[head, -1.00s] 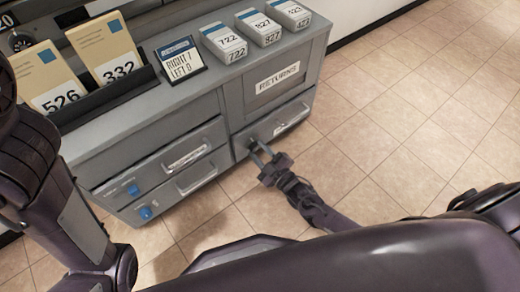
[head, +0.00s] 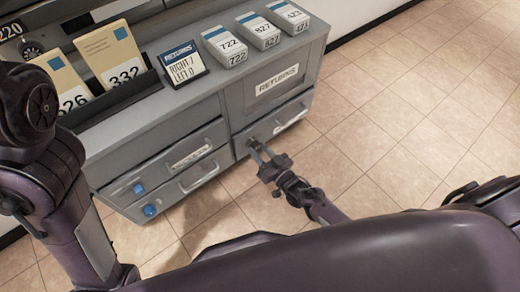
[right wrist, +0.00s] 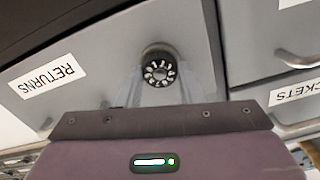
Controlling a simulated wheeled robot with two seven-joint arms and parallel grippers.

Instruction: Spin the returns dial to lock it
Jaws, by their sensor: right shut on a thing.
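The returns dial (right wrist: 158,71), a round black knob with white marks around its face, shows in the right wrist view on a grey panel bearing an upside-down RETURNS label (right wrist: 47,82). My right gripper (head: 257,147) is at the lower left of the returns unit (head: 235,102) in the head view. Its two fingers reach to either side of the dial in the right wrist view, and it is shut on it. In the head view the fingers hide the dial. The number it points to is too small to read. My left arm is at the left; its gripper is out of view.
A returns card (head: 182,64) reading RIGHT 7, LEFT 0 stands on the cabinet top. Numbered card stacks (head: 225,45) and envelopes (head: 110,52) stand beside it. The tiled floor (head: 400,110) is clear at the right.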

